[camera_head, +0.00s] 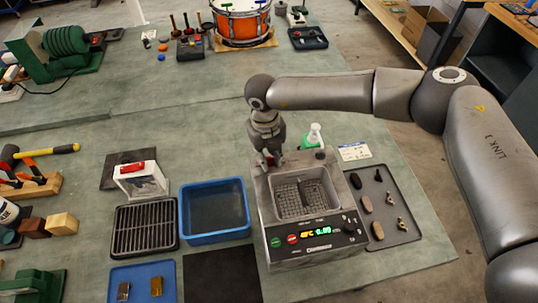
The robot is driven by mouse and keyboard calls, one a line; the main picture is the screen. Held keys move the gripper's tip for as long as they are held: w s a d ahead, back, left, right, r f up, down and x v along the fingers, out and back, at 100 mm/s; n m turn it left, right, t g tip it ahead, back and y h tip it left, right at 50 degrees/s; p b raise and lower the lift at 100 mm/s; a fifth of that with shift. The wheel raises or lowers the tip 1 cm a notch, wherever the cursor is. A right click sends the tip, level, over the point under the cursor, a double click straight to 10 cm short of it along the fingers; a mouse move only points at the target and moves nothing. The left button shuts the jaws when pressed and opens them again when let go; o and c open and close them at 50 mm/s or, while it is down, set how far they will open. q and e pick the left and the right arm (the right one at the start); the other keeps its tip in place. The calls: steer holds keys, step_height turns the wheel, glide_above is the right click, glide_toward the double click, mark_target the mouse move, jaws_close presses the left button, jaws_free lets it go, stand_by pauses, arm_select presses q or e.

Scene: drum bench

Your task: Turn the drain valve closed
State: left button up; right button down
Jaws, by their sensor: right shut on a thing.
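The drain valve (270,161) shows only as a small reddish bit at the back left corner of the grey tank unit (262,205). My right gripper (268,158) points down there and is shut on it. The fingers hide most of the valve, so I cannot tell its handle's angle. The tank unit has a mesh basket (301,192) in its open basin and a front panel with a lit green display (316,231). My left gripper is not in view.
A green-and-white bottle (314,136) stands behind the tank unit. A grey tray (400,222) with small parts lies to its right. A blue bin (214,238) and a black rack (145,228) stand to its left.

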steer(key=shift+f+b, duration=0.15)
steer(key=shift+b, duration=0.3)
steer(key=n+b, duration=0.6)
steer(key=b, duration=0.2)
steer(key=n+b, duration=0.6)
steer(key=b, duration=0.2)
steer(key=shift+d+f+t+y, duration=0.1)
steer(key=shift+f+t+y, duration=0.05)
steer(key=shift+t+y, duration=0.15)
steer(key=n+b, duration=0.2)
steer(key=shift+n, duration=0.3)
steer(key=shift+r+n+b, duration=0.25)
steer(key=shift+n+b, duration=0.55)
steer(key=shift+n, duration=0.7)
steer(key=c, duration=1.3)
jaws_free()
steer(key=shift+o, duration=0.2)
